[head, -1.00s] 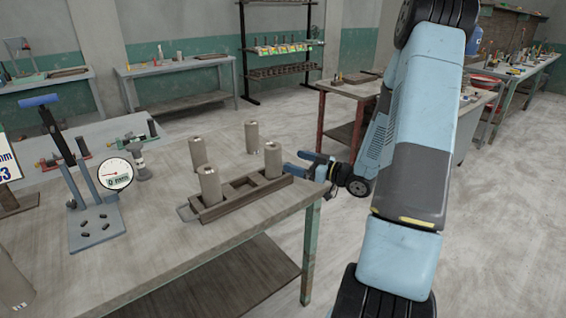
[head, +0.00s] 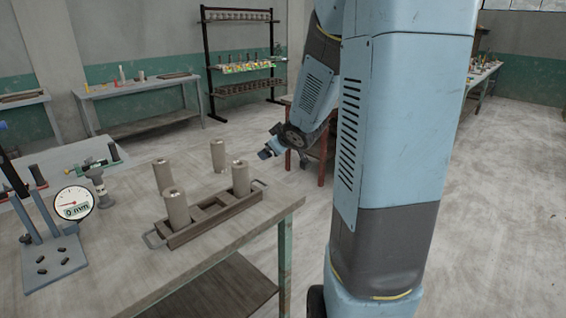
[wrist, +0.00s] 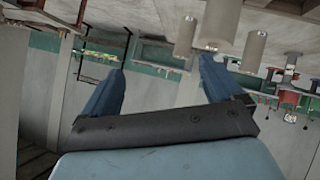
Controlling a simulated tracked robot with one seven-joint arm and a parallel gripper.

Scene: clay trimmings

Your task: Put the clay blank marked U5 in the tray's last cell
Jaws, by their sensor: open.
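The tray (head: 213,225) is a long brown wooden one with end handles, on the near bench. One grey-brown clay cylinder (head: 176,212) stands in its left end and another (head: 240,179) near its right end; bare cells show between them. Two similar cylinders, one at left (head: 162,178) and one at right (head: 217,156), stand upright on the bench behind the tray. No mark U5 is readable on any of them. My gripper (head: 268,153) is beyond the tray's right end, apart from it. In the wrist view my gripper (wrist: 163,67) is open and empty, with inverted-looking cylinders (wrist: 255,50) beyond it.
A grey stand (head: 55,262) with a round dial (head: 74,203) reading 0 mm is at the bench's left. A small clamp-like device (head: 97,172) stands behind it. The bench (head: 240,228) is clear in front of the tray. A dark rack (head: 240,68) stands at the back.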

